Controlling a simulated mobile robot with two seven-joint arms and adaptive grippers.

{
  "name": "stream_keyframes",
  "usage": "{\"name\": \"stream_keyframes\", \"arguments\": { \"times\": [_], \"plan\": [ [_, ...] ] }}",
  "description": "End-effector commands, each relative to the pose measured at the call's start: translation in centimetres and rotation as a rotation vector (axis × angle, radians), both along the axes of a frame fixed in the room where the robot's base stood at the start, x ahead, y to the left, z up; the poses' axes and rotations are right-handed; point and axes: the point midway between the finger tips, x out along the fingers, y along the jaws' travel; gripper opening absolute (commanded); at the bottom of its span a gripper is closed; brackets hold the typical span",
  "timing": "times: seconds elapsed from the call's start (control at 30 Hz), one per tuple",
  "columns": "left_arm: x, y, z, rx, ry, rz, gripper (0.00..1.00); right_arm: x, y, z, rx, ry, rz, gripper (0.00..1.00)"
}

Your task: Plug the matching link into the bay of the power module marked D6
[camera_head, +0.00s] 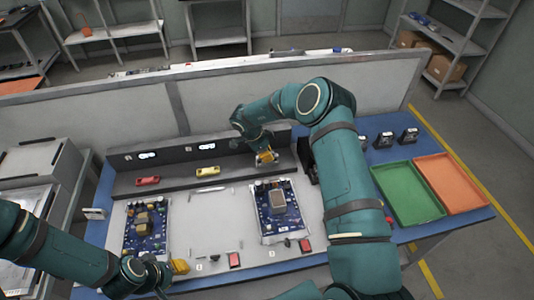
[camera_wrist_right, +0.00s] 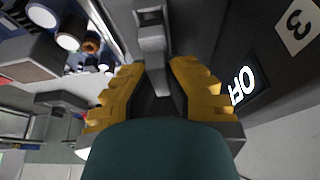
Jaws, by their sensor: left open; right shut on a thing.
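My right gripper (camera_head: 266,157) is at the right part of the dark back panel (camera_head: 178,158). In the right wrist view its yellow fingers (camera_wrist_right: 155,95) are shut on a grey, narrow part (camera_wrist_right: 152,45); what the part's far end meets is unclear. A lit display (camera_wrist_right: 243,85) and a "3" label (camera_wrist_right: 297,20) are beside it. A red part (camera_head: 148,181) and a yellow part (camera_head: 208,171) lie on the panel's ledge below two lit displays. No D6 mark is legible. My left gripper (camera_head: 180,267) is open near the bench's front edge, apart from the boards.
A green tray (camera_head: 405,195) and an orange tray (camera_head: 450,182) are at right, with small black devices (camera_head: 385,139) behind. A grey partition (camera_head: 110,103) stands behind.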

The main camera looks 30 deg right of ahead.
Motion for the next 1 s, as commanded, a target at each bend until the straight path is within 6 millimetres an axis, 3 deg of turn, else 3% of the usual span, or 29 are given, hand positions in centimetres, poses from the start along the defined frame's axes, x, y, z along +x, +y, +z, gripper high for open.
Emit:
{"name": "stream_keyframes", "arguments": {
  "times": [1.0],
  "plan": [
    [0.0, 0.0, 0.57, 0.0, 0.0, 0.0, 0.38, 0.02, -0.03, -0.35, 0.0, 0.0, 0.0, 0.0]
  ]
}}
